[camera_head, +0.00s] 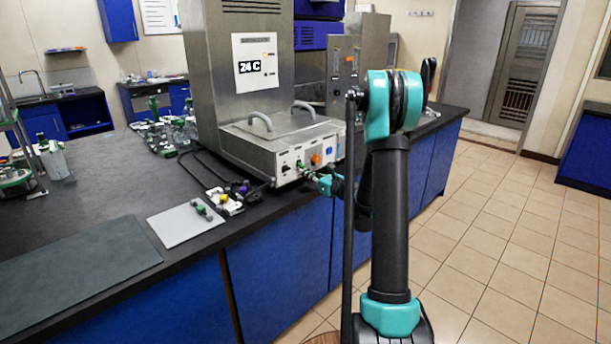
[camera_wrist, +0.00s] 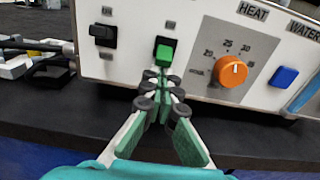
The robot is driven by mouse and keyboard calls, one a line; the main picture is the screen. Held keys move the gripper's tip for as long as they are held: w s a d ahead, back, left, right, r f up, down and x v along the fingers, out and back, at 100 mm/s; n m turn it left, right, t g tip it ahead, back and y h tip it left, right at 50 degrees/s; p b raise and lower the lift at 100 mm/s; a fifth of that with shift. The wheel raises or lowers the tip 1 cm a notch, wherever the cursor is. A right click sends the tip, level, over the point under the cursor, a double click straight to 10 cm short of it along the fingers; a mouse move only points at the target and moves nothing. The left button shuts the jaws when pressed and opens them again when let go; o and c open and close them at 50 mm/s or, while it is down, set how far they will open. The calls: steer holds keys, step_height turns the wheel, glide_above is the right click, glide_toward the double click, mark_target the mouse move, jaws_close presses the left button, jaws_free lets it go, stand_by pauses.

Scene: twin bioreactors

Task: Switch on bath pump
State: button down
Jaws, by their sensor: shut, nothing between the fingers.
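The bath unit (camera_head: 265,135) is a steel box with a white front panel. In the wrist view the panel (camera_wrist: 130,62) carries a black rocker switch (camera_wrist: 103,34) and a green rocker switch (camera_wrist: 164,54). The small labels above these two are too blurred to read, so I cannot tell which is the pump's. My gripper (camera_wrist: 161,80) is shut and empty, its tips just below the green switch. Whether they touch it I cannot tell. In the head view my gripper (camera_head: 312,176) is at the panel, partly hidden by my arm.
An orange HEAT knob (camera_wrist: 232,70) and a blue button (camera_wrist: 284,76) under a WATER label are to the right. Cables and small connectors (camera_head: 224,200) lie left of the bath on the dark bench. A grey mat (camera_head: 186,224) is nearby. The tiled floor at right is clear.

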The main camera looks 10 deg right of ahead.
mark_target(303, 165)
steer(key=shift+s+d+r+g+h, duration=0.1)
steer(key=shift+s+r+g+h, duration=0.1)
steer(key=shift+r+g+h, duration=0.5)
stand_by(0.4)
steer(key=shift+s+r+g+h, duration=0.15)
steer(key=shift+g+h, duration=0.15)
steer(key=shift+g, duration=0.5)
steer(key=shift+d+r+g+h, duration=0.1)
steer(key=shift+r+g+h, duration=0.45)
steer(key=shift+g, duration=0.25)
steer(key=shift+f, duration=0.2)
steer(key=shift+r, duration=0.1)
steer(key=shift+r, duration=0.45)
steer(key=shift+w+r, duration=0.2)
steer(key=shift+r, duration=0.1)
